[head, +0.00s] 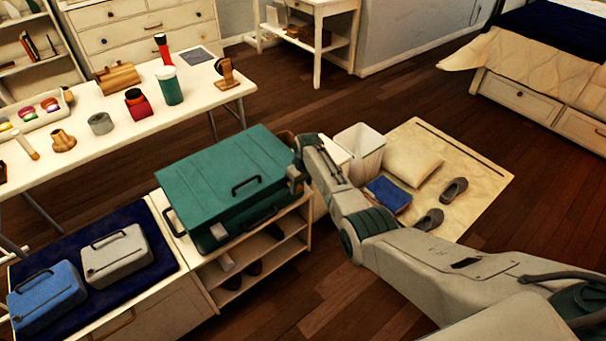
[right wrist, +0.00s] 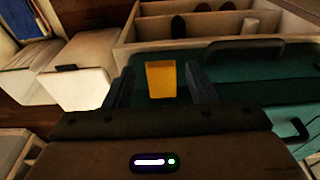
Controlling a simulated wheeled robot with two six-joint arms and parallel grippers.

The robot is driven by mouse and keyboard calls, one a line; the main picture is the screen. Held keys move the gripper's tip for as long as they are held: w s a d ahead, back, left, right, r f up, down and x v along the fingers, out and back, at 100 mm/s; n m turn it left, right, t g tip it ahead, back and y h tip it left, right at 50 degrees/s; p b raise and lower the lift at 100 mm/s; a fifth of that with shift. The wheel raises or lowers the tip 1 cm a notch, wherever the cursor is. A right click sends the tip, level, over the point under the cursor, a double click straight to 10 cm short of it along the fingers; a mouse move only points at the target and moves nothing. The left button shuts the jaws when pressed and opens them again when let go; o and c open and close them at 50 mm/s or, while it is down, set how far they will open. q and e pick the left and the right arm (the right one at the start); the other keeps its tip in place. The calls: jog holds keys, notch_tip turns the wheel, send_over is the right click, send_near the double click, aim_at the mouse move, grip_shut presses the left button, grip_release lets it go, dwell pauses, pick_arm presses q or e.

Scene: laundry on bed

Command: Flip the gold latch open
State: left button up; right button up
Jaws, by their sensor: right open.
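A green case (head: 215,175) with dark handles lies on top of the low white shelf unit; it also shows in the right wrist view (right wrist: 245,68). The gold latch (right wrist: 161,80) shows in the right wrist view at the near edge of the case, as an upright gold tab. My right gripper (head: 294,172) is at the right end of the case. Its fingers are open, one on each side of the latch in the wrist view; I cannot tell whether they touch it. In the head view my gripper hides the latch. My left gripper is not in view.
The white shelf unit (head: 288,232) holds shoes. Grey (head: 117,255) and blue (head: 46,296) small cases lie left on a navy cushion. A white table (head: 95,148) with several items stands behind. White bins (head: 361,151) and a mat (head: 478,180) are right of my gripper.

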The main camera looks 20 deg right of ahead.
pick_arm(q)
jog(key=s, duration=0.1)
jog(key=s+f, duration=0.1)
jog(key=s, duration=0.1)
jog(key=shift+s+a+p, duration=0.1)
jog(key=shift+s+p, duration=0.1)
jog(key=shift+p, duration=0.2)
pick_arm(e)
notch_tip(320, 180, up, 10)
jog(key=s, duration=0.1)
jog(key=shift+s+d+f, duration=0.25)
